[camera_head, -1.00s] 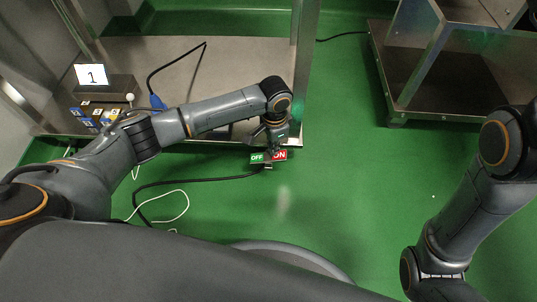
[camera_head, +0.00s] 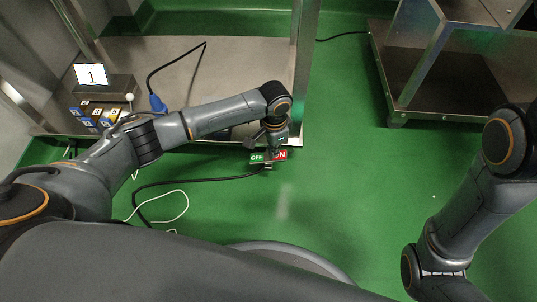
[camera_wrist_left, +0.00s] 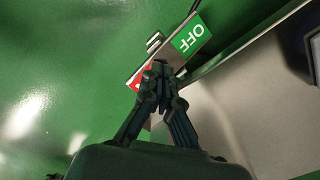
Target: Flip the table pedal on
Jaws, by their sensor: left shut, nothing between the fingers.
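The table pedal (camera_head: 257,157) is a small switch on the green floor at the table's front edge. It has a green OFF half on the left and a red ON half on the right. It also shows in the left wrist view (camera_wrist_left: 189,40). My left gripper (camera_head: 271,156) is shut and empty, directly over the red ON half, covering part of it. In the left wrist view its fingertips (camera_wrist_left: 160,68) lie over the red half; I cannot tell whether they touch it. The OFF half is uncovered. My right gripper is out of view.
A steel table (camera_head: 235,75) with a control box (camera_head: 105,90) marked 1 stands behind the pedal. A black cable (camera_head: 200,180) runs to the pedal, with a white cable (camera_head: 180,195) nearby. Another steel frame (camera_head: 440,90) stands at the right. Open green floor lies between.

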